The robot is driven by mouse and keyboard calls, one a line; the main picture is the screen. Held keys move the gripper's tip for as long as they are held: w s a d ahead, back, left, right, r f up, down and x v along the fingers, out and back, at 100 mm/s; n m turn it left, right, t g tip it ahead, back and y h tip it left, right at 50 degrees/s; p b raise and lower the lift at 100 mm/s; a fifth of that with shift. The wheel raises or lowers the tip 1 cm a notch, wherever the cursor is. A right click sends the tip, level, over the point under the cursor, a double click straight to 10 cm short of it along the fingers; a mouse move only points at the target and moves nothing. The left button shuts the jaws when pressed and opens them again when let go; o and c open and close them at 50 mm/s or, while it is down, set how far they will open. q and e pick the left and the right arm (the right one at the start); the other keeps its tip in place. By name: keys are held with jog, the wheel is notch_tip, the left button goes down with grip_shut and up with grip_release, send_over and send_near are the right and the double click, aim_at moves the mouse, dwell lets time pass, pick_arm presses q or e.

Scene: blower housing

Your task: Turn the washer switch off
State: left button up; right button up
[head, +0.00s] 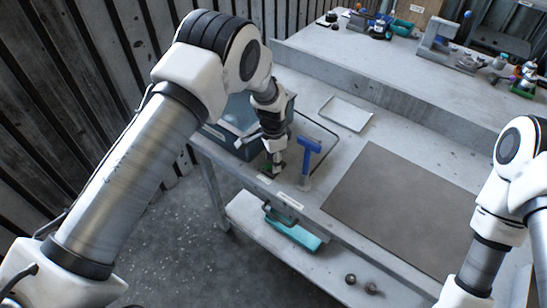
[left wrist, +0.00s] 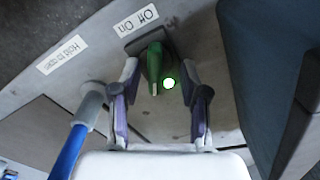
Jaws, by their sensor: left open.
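A blue T-shaped handle (head: 309,147) stands close beside the left gripper, near a "Hold to open" label (left wrist: 62,55). A dark blue bin (head: 228,138) is on the other side. A white tray (head: 345,113) and bare grey mat (head: 400,200) lie on the bench.

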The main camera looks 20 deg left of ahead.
pick_arm(q)
jog(key=shift+s+r, duration=0.1)
jog(key=shift+s, duration=0.1)
jog(key=shift+s+r, duration=0.25)
jog(key=shift+s, duration=0.1)
grip_shut()
jog(key=shift+w+f, duration=0.1)
jog(key=shift+f, duration=0.05)
pick_arm(e)
jog(key=shift+s+r, duration=0.15)
jog(key=shift+s, duration=0.2)
